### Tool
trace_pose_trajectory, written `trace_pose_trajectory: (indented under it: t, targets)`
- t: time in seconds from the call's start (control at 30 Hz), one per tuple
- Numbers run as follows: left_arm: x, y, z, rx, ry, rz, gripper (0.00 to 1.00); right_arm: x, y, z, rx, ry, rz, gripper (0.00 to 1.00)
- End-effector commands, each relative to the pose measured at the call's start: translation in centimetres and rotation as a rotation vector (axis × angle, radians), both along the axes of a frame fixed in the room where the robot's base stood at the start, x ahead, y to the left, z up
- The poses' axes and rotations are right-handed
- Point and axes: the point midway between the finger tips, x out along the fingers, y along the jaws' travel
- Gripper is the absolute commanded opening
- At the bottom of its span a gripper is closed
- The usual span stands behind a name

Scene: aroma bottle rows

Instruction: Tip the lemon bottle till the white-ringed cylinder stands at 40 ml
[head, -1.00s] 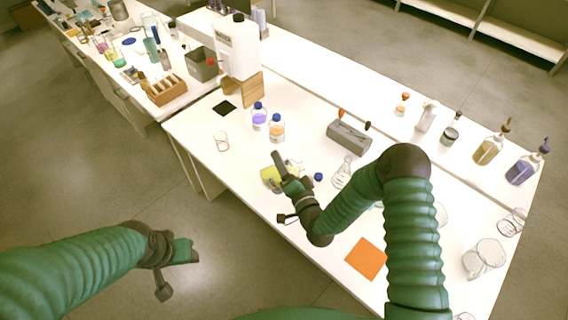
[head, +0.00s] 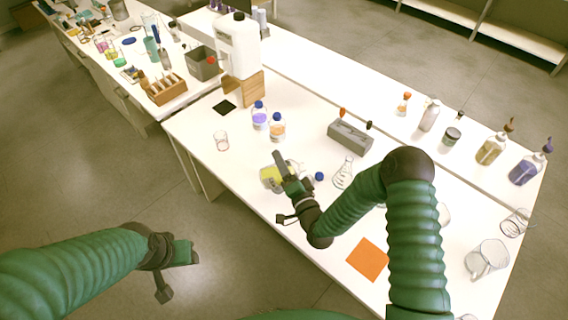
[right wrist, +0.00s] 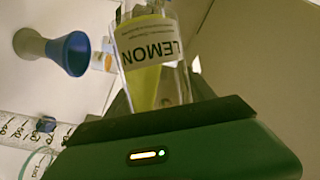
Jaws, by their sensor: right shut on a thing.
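The lemon bottle (head: 271,179), clear with yellow inside, is in my right gripper (head: 281,167) above the table's near edge. The gripper is shut on it. In the right wrist view the lemon bottle (right wrist: 151,62) shows its LEMON label upside down, with yellow liquid inside. A clear graduated cylinder (right wrist: 22,128) lies across the lower left of that view, partly cut off. I cannot tell its ring colour or its level. In the head view I cannot make out this cylinder for certain. My left gripper (head: 187,255) is empty, off the table at the lower left; its fingers are unclear.
Two blue-capped bottles, purple (head: 260,117) and orange (head: 278,128), stand behind the lemon bottle. A blue cap (head: 319,177), a flask (head: 344,173) and a grey block (head: 350,136) are to its right. An orange mat (head: 367,260) lies nearer. A small beaker (head: 222,141) is left.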

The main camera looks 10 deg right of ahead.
Motion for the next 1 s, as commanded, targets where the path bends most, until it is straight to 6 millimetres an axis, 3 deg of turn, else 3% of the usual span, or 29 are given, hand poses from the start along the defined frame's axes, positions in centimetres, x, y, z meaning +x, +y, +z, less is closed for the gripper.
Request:
trace_pose_trajectory:
  t: [1.0]
  targets:
    - [0.0, 0.0, -1.6, 0.0, 0.0, 0.0, 0.53, 0.0, 0.1, -0.9, 0.07, -0.011, 0.0, 0.0]
